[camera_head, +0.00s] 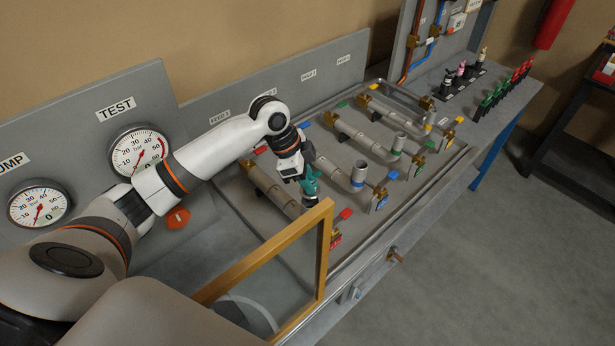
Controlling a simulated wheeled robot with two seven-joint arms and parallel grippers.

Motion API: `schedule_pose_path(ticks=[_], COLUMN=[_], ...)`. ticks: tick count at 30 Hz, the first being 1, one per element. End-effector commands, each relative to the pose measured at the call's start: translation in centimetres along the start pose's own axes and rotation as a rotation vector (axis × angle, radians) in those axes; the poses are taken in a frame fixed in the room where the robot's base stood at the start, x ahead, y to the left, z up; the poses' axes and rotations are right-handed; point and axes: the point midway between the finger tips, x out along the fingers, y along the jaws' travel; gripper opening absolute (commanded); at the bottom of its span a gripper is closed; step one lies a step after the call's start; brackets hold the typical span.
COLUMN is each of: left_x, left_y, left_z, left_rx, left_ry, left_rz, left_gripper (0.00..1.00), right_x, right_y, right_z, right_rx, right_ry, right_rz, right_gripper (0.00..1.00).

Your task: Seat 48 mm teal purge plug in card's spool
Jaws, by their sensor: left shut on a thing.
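My left gripper (307,180) reaches in from the left and points down over the nearest pipe run in the tray. It is shut on a teal piece that looks like the purge plug (312,185). The plug is partly hidden by the fingers, and its size cannot be read. Right below it is the upright end of the nearest spool (309,202); I cannot tell whether plug and spool touch. Other spools stand to the right, with a blue band (358,178), a green band (397,146) and a yellow band (429,121). No readable card shows. My right gripper is out of view.
A yellow-framed clear panel (323,250) stands close in front of the gripper. Gauges marked TEST (140,153) and PUMP (38,207) sit at left. A rack of green and red pieces (503,88) and a black holder with small plugs (461,76) are at the far right.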

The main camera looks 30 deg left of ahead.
Motion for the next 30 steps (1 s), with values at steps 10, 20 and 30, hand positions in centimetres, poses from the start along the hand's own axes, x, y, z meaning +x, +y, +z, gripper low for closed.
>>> schedule_pose_path(ticks=[10,20,30], left_x=[1.2,2.2,2.2], left_y=[0.0,0.0,0.0], left_z=[-0.5,-0.9,-0.9], left_rx=[0.000,0.001,0.000], left_ry=[-0.001,0.000,-0.001], left_rz=[0.001,0.000,0.001], left_gripper=[0.00,0.00,0.00], right_x=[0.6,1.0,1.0], right_y=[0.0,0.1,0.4], right_z=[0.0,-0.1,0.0], right_rx=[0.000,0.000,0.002], right_ry=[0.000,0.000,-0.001], right_rz=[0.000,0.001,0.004], right_gripper=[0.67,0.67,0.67])
